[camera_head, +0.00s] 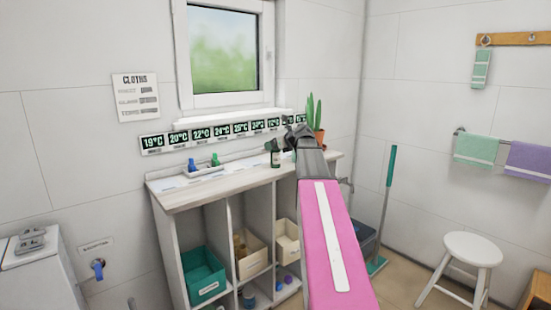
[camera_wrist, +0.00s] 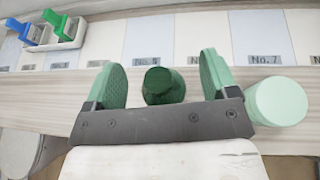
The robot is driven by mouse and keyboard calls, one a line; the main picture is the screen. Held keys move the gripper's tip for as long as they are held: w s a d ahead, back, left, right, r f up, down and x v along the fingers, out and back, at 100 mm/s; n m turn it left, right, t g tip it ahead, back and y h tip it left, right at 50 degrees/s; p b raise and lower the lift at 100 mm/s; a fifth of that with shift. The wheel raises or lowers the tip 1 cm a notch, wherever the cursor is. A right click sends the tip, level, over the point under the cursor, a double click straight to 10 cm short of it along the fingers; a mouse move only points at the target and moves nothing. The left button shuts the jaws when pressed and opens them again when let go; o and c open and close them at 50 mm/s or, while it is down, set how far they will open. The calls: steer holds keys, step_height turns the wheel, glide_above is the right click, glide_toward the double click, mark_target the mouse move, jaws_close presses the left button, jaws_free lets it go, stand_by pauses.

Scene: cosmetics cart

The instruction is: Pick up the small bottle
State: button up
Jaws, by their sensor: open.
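The small bottle (camera_head: 275,158) is dark green with a pale label and stands upright on the cart's top, near the right end. In the wrist view its dark cap and shoulder (camera_wrist: 162,86) show from above, between my two green finger pads. My gripper (camera_wrist: 162,78) is open, with one pad on each side of the bottle. A gap shows on both sides, wider on the right. In the head view my gripper (camera_head: 287,140) is at the bottle, and my pink arm hides part of the cart top beside it.
A pale green round-topped item (camera_wrist: 278,102) stands close to the right finger. A potted cactus (camera_head: 316,115) is at the back right. Numbered panels line the back of the top.

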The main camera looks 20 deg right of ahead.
steer(key=c, duration=1.3)
steer(key=shift+r, duration=0.15)
